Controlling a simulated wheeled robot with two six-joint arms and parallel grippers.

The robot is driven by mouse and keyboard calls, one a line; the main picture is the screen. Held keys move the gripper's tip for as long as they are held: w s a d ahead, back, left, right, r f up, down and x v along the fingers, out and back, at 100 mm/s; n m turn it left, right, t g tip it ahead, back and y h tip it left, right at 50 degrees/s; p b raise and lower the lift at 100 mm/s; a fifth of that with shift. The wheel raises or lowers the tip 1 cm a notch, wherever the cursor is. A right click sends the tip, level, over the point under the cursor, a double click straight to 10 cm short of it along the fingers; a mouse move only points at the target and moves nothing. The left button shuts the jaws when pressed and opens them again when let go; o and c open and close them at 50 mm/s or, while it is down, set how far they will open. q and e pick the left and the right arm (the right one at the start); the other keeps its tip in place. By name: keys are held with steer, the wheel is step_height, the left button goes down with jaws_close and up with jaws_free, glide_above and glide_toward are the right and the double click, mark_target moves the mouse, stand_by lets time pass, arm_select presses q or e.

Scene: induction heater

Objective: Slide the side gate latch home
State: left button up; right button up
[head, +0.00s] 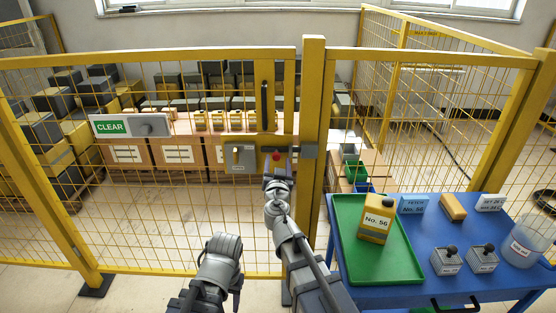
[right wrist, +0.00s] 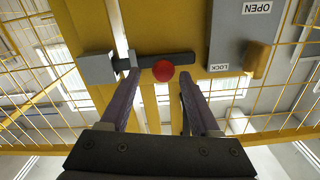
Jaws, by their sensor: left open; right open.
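The side gate latch is a dark bar (right wrist: 182,60) with a red knob (right wrist: 163,71). The knob also shows on the yellow gate frame in the head view (head: 277,155). The bar lies across the gap between gate and post and reaches a grey block (right wrist: 97,69). That block sits on the post (head: 308,151). How deep the bar sits in it is unclear. My right gripper (head: 277,178) is open at the latch, one finger on each side of the knob, no clear grip. My left gripper (head: 222,245) is open and empty, low before the gate.
A grey box with a lever (head: 240,157) is beside the latch; its OPEN and LOCK labels show in the wrist view. A CLEAR sign (head: 130,125) hangs further left. A blue table (head: 400,285) with a green tray (head: 372,262) stands at the right. Wire mesh surrounds the gate.

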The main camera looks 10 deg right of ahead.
steer(key=s, duration=0.5)
steer(key=shift+s+a, duration=0.1)
steer(key=shift+a, duration=0.3)
steer(key=s+f+n+g, duration=0.4)
steer(key=s+f+g, duration=1.1)
steer(key=f, duration=0.5)
steer(key=s+a+f+n+g+y, duration=0.2)
steer(key=s+a+n+g, duration=0.15)
steer(key=s+a, duration=0.4)
step_height(320, 180, up, 15)
steer(key=s+d+p, duration=0.1)
steer(key=s+p, duration=0.1)
steer(key=p, duration=1.3)
steer(key=shift+s+d, duration=0.2)
steer(key=shift+d, duration=0.15)
steer(key=shift+n+t, duration=0.25)
